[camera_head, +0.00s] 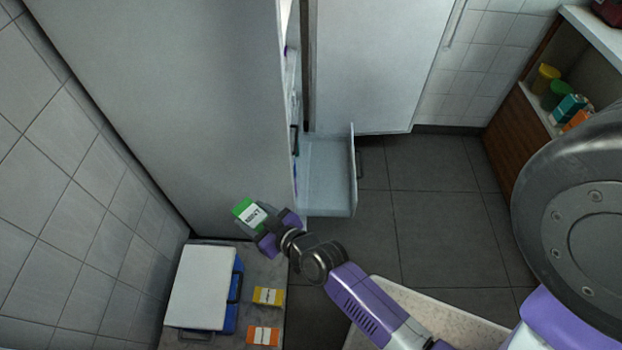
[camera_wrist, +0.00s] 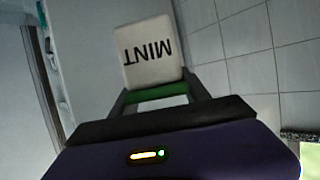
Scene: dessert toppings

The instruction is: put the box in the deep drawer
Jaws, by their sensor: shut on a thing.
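The box (camera_head: 249,212) is green and white with the word MINT on its label. My gripper (camera_head: 268,228) is shut on it and holds it in front of the tall grey cabinet's side panel, above the low counter's far end. In the wrist view the box (camera_wrist: 150,57) shows its white MINT face, tilted, between the fingers of my gripper (camera_wrist: 158,92). A pale drawer (camera_head: 328,172) stands pulled out low on the cabinet, right of the box. Its visible floor looks empty; its inner end is hidden by the cabinet side.
The cabinet's side panel (camera_head: 165,90) stands left of the drawer, and its door (camera_head: 375,65) is open behind. A low counter (camera_head: 262,275) holds a white-lidded blue case (camera_head: 203,285), a yellow box (camera_head: 268,296) and an orange box (camera_head: 263,336). Floor right of the drawer is clear.

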